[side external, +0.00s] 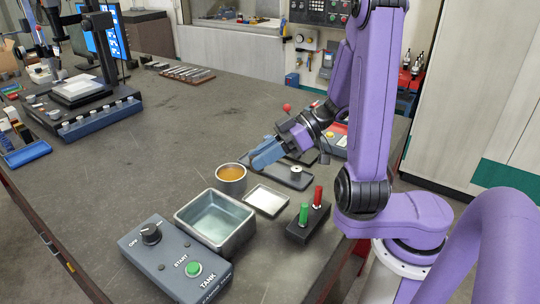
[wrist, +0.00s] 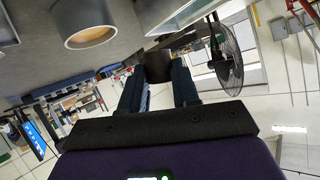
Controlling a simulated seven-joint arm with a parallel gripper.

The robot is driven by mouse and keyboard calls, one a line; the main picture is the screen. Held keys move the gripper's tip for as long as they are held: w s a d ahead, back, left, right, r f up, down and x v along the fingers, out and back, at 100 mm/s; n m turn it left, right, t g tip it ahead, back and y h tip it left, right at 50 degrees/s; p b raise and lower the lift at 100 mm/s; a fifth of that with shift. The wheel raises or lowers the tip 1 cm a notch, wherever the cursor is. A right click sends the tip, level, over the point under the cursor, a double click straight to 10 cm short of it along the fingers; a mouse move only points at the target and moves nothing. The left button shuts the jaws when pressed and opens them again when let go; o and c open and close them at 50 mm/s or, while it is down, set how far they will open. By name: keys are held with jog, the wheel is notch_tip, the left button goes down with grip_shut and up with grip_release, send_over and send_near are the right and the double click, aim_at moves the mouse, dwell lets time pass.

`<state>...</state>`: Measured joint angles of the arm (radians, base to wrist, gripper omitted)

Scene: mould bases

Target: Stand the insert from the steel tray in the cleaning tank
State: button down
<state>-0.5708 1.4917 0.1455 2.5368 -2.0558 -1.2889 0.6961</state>
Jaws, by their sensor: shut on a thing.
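My gripper (side external: 256,160) is held nearly level above the bench, with its blue fingers pointing left. In the wrist view my gripper (wrist: 158,72) is shut on a dark, round-looking insert (wrist: 158,56), gripped between the fingertips. The insert cannot be made out in the side view. The cleaning tank (side external: 243,228) is a square steel basin with clear bluish liquid, below and nearer the camera than my gripper. The steel tray (side external: 284,204) is small and shallow, with a bright floor and nothing seen on it, behind the tank.
A round pot of amber liquid (side external: 231,187) stands behind the tank, close below my gripper; the pot also shows in the wrist view (wrist: 90,38). A black block with red and green pins (side external: 309,225), a dark plate with a round part (side external: 296,180) and the TANK control box (side external: 175,262) are nearby.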

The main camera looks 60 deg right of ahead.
aim_at(223, 225)
jog(key=a+n+g, duration=0.2)
jog(key=a+n, duration=0.1)
jog(key=a, duration=0.1)
jog(key=w+a+f+n+g+y, duration=0.1)
jog(key=a+n+g, duration=0.1)
jog(key=a+n, duration=0.1)
jog(key=w+a+f+n+g+y, duration=0.1)
jog(key=a+n+g, duration=0.1)
jog(key=a, duration=0.2)
jog(key=shift+w+a+f+n, duration=0.15)
jog(key=shift+w+a+n, duration=0.1)
jog(key=shift+a+n, duration=0.15)
jog(key=shift+a+f+n+g, duration=0.1)
jog(key=shift+a+n+g, duration=0.2)
jog(key=shift+a+g, duration=0.1)
jog(key=shift+s+f, duration=0.1)
jog(key=shift+f, duration=2.55)
jog(key=shift+s+f, duration=0.1)
jog(key=shift+f, duration=0.35)
jog(key=c, duration=0.8)
grip_release()
jog(key=shift+s, duration=0.1)
jog(key=shift+o, duration=0.2)
jog(key=v, duration=1.7)
jog(key=shift+d+r+y, duration=0.2)
jog(key=shift+d+y, duration=0.05)
jog(key=shift+y, duration=0.05)
